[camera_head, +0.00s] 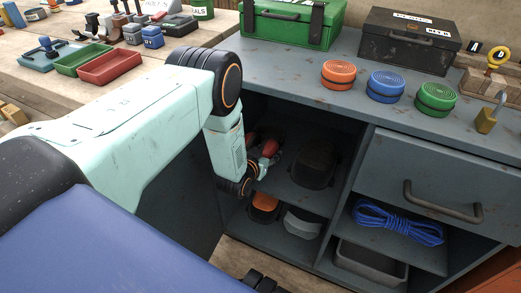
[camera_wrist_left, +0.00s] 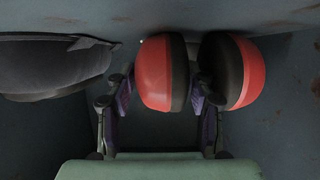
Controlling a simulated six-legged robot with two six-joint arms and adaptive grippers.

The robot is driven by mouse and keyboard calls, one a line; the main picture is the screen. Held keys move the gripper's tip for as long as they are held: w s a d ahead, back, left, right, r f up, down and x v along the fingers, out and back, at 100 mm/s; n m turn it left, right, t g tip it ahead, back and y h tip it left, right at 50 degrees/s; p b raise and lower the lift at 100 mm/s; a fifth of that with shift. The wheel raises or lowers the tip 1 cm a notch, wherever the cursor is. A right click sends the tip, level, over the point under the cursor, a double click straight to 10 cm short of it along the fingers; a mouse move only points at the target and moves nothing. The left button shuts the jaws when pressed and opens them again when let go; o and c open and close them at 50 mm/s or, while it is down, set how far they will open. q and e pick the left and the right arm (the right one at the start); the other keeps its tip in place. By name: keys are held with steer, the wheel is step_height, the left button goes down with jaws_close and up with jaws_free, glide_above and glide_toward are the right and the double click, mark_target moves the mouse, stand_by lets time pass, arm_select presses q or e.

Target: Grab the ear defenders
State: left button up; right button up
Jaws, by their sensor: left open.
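The red and black ear defenders (camera_head: 270,148) are in the open cupboard, on its upper shelf at the left. In the left wrist view, their two red cups with black cushions show side by side, the left cup (camera_wrist_left: 158,74) and the right cup (camera_wrist_left: 245,72). My left gripper (camera_wrist_left: 160,100) is open, with the left cup between its fingers. Its right finger stands in the gap between the two cups. I cannot tell whether the fingers touch the cup. In the head view my left gripper (camera_head: 258,166) is partly hidden by its own wrist.
A dark rounded object (camera_head: 315,164) sits beside the ear defenders; it also shows in the left wrist view (camera_wrist_left: 50,68). Orange (camera_head: 264,202) and grey (camera_head: 302,222) items lie below. The cupboard's divider (camera_head: 350,180) and worktop (camera_head: 300,72) bound the space.

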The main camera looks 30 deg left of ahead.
arm_select(q)
steer(key=shift+x, duration=0.8)
steer(key=shift+s, duration=0.1)
steer(key=shift+c, duration=0.2)
steer(key=c, duration=1)
steer(key=shift+o, duration=0.2)
steer(key=shift+r, duration=0.1)
